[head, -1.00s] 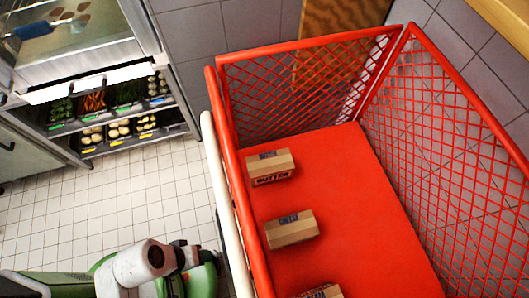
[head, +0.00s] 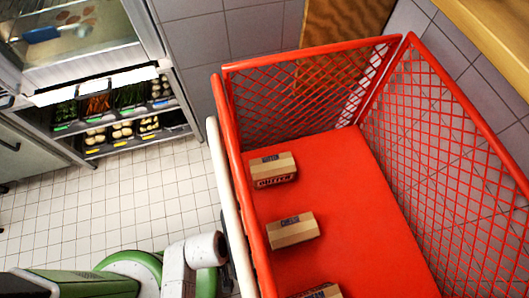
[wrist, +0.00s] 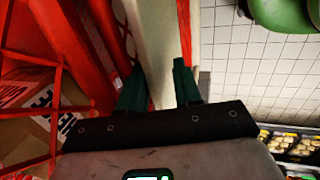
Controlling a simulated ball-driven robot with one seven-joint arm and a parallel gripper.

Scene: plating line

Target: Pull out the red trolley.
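The red trolley (head: 345,205) is a mesh-sided cart with a solid red floor, filling the right half of the head view. Its cream handle bar (head: 226,195) runs along its left side. In the wrist view the cream handle bar (wrist: 153,40) runs between the two dark green fingers of my gripper (wrist: 160,85). One finger is on each side of the bar, close to it. Whether they press on it I cannot tell. In the head view the fingers are hidden; my arm reaches the handle from the lower left.
Boxes lie on the trolley floor: a butter box (head: 274,170), another box (head: 292,230) and a third (head: 322,291) at the picture's bottom edge. A shelf unit (head: 135,142) with food trays stands at the back left. The tiled floor (head: 115,205) left of the trolley is clear.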

